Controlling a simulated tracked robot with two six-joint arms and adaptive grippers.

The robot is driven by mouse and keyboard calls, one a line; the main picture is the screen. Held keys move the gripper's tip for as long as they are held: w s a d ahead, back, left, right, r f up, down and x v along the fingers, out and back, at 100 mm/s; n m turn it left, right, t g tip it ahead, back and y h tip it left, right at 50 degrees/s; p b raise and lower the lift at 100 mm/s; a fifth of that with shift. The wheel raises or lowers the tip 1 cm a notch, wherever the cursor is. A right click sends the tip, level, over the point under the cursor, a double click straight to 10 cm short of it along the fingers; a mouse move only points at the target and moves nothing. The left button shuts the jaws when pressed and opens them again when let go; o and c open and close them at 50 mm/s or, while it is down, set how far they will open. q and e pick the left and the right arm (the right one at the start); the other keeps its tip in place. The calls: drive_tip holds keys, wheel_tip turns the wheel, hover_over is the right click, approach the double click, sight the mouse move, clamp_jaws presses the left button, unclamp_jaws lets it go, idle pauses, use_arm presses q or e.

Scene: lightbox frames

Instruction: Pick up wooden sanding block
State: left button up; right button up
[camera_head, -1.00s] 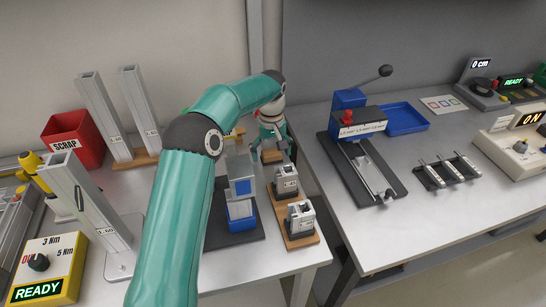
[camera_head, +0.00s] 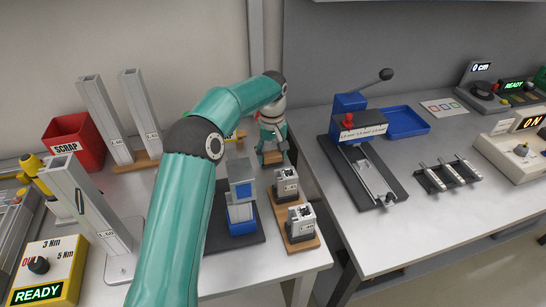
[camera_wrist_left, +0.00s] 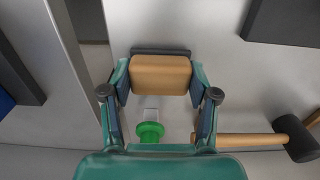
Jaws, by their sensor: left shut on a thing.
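The wooden sanding block (camera_wrist_left: 160,75) is a tan block with a dark layer along its far edge in the left wrist view. It sits between the two fingers of my left gripper (camera_wrist_left: 161,78), which is shut on it. My right gripper is not in view.
A mallet with a wooden handle (camera_wrist_left: 238,139) and a green-capped item (camera_wrist_left: 150,131) lie close to the gripper. Wooden stands with grey blocks (camera_head: 301,224) and a blue-and-grey fixture (camera_head: 241,208) stand in front. A red scrap bin (camera_head: 75,143) is at left. A gap separates the tables.

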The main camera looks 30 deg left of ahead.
sight(272, 153)
use_arm(q)
wheel_tip(272, 153, up, 8)
drive_tip(key=shift+p, duration=0.6)
wheel_tip(272, 153, up, 9)
drive_tip(key=p, duration=0.4)
drive_tip(key=shift+r, duration=0.2)
